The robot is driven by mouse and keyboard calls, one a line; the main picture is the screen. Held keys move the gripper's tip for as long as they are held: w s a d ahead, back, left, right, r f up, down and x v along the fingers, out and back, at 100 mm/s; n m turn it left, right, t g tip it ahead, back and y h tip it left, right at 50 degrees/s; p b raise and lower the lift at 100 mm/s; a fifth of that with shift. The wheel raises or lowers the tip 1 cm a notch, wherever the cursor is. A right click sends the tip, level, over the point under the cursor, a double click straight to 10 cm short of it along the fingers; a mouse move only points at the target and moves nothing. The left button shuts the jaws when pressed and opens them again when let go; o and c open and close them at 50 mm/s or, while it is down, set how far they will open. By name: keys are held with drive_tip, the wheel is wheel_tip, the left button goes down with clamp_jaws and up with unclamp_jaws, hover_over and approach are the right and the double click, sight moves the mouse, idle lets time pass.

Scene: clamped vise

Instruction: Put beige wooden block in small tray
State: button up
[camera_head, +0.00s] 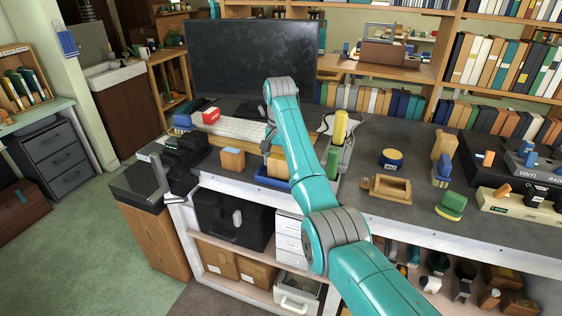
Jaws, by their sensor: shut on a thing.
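My gripper (267,150) is at the end of my teal arm, low over the desk just in front of the keyboard. It is shut on the beige wooden block (279,166), which shows partly beside my arm. The block is at the small blue tray (265,182), inside or just above it; I cannot tell whether it touches the tray floor. My arm hides the right part of the tray and some of the block.
Another tan block (232,158) stands to the left of the tray. A yellow cylinder (341,127) stands upright to the right of my arm. A wooden piece (386,188) and a green-topped block (451,205) lie farther right. A monitor (252,60) stands behind.

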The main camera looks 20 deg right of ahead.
drive_tip(key=shift+f, duration=0.3)
drive_tip(key=o, duration=1.2)
